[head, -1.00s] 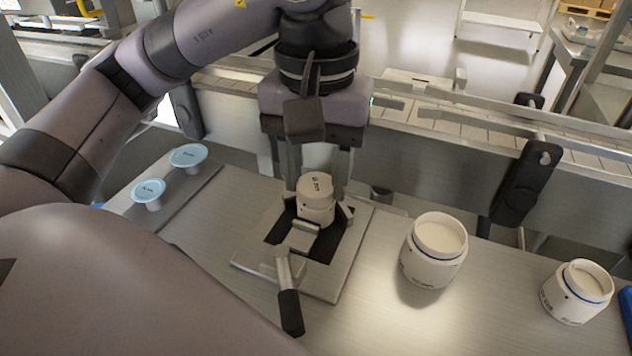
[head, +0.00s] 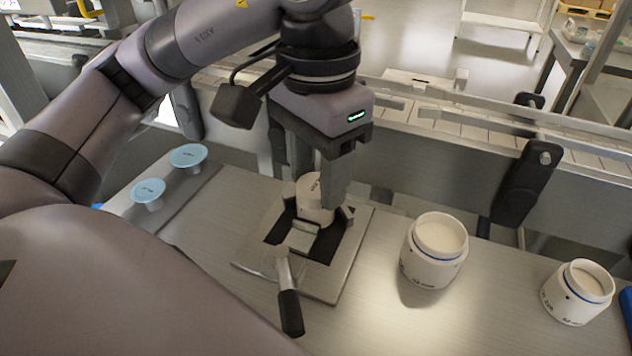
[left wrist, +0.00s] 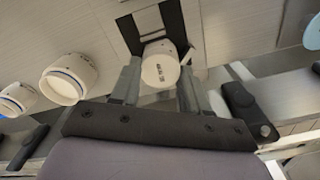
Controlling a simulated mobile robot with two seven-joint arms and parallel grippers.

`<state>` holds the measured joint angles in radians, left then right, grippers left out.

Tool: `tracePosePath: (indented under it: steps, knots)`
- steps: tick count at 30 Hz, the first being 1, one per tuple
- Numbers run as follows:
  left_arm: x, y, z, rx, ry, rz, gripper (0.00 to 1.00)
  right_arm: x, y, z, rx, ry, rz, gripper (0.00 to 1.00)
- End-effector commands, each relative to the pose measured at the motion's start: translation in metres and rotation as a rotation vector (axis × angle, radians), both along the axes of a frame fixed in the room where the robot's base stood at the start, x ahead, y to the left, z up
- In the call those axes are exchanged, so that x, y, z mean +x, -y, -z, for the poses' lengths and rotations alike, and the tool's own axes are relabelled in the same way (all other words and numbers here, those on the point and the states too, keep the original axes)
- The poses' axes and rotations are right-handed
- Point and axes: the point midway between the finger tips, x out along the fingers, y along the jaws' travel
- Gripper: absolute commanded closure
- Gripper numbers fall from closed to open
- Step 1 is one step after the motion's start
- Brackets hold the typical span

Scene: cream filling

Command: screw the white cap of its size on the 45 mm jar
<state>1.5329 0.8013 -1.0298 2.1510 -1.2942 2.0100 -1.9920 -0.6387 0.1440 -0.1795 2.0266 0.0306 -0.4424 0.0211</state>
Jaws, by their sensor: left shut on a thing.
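A small white jar with a white cap (head: 308,185) on it stands upright in the clamp fixture (head: 335,285) in the middle of the table. The cap, with dark print on its top, also shows in the left wrist view (left wrist: 160,71). My left gripper (head: 322,196) points down from above and is shut on the white cap, one finger on each side. In the left wrist view its fingers (left wrist: 158,84) flank the cap. The front finger partly hides the cap and jar in the head view. My right gripper is not in view.
Two open white jars filled with cream, a larger one (head: 432,262) and a smaller one (head: 578,293), stand to the right. Two light blue caps (head: 188,156) (head: 149,190) sit at the left. The clamp's black-handled lever (head: 290,312) sticks out toward the front.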

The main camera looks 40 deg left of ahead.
Motion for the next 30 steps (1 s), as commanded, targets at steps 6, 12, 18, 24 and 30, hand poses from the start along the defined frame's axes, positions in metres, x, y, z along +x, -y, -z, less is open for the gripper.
tracePosePath:
  steps: [6,12,18,24,30]
  knots:
    - [0.0,0.0004,0.0,0.0,0.0,0.118,0.82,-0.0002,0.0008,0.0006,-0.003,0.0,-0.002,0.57]
    - [0.0,0.0004,0.0,0.0,0.0,0.119,0.82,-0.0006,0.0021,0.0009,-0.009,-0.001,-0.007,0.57]
    - [-0.0002,0.0006,0.0001,0.0,0.0,0.208,0.82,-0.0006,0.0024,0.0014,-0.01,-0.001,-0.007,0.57]
    - [-0.0004,0.0009,0.0003,0.0,0.0,0.436,0.82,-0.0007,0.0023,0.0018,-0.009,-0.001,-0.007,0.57]
    - [-0.0006,0.0012,0.0003,0.0,0.0,0.598,0.82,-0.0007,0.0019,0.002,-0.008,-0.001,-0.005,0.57]
